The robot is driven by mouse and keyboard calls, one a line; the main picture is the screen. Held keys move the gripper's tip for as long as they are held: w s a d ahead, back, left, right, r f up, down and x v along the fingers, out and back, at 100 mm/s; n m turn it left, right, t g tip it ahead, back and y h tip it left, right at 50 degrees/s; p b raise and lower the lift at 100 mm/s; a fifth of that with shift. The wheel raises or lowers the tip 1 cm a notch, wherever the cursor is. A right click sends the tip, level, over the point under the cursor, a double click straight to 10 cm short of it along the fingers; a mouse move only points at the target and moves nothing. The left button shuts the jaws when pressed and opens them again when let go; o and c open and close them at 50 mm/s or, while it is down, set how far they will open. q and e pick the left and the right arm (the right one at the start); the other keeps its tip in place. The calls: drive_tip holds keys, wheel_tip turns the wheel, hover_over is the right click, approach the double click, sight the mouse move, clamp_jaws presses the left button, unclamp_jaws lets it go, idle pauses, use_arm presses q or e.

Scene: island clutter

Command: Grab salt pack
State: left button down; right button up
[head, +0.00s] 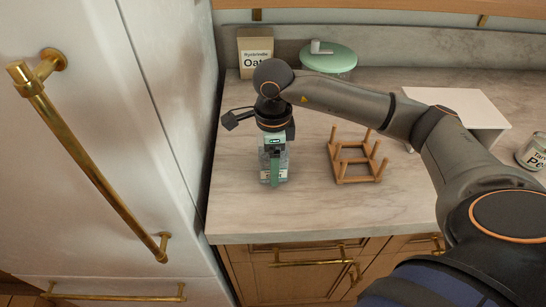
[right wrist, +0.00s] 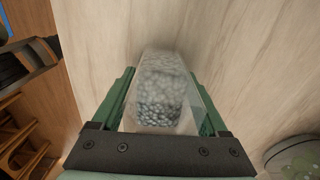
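The salt pack (head: 265,170) appears as a clear pack of grey-white grains standing upright on the counter, near its left end. It also shows in the right wrist view (right wrist: 160,95), between the two green fingers. My right gripper (head: 275,178) points down over it, with one green finger covering part of its front. The fingers stand on either side of the pack. Whether both press on it is unclear. My left gripper is not in view.
A wooden peg rack (head: 357,165) stands right of the pack. Behind are an oats box (head: 254,52) and a green-lidded jar (head: 328,58). A white box (head: 465,105) and a labelled can (head: 533,152) stand at right. A tall fridge door (head: 165,90) borders the left. The counter front (head: 300,222) is clear.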

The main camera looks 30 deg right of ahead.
clamp_jaws()
idle(0.4)
drive_tip(key=shift+r, duration=0.1)
